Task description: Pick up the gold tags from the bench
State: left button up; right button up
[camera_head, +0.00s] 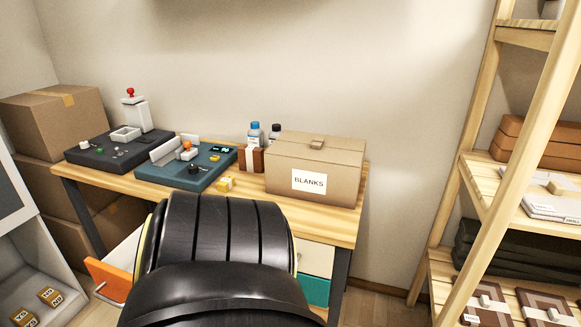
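A small gold-yellow block with a pale band, likely the gold tags (225,184), lies on the wooden bench (333,226). It sits near the bench's front edge, just in front of a blue-grey machine and left of the BLANKS box. I cannot tell whether it is one tag or a stack. A large black ribbed part of my own body fills the lower middle and hides part of the bench front. Neither gripper shows in the head view.
On the bench stand a dark press (110,148), the blue-grey machine (203,174), a BLANKS box (315,166) and bottles (255,133). An orange-fronted drawer (106,280) juts out below. Gold-brown labelled blocks (50,297) lie lower left. A wooden rack (480,183) stands right.

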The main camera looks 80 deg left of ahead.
aim_at(226, 183)
jog(key=i, duration=1.05)
jog(key=u, duration=4.2)
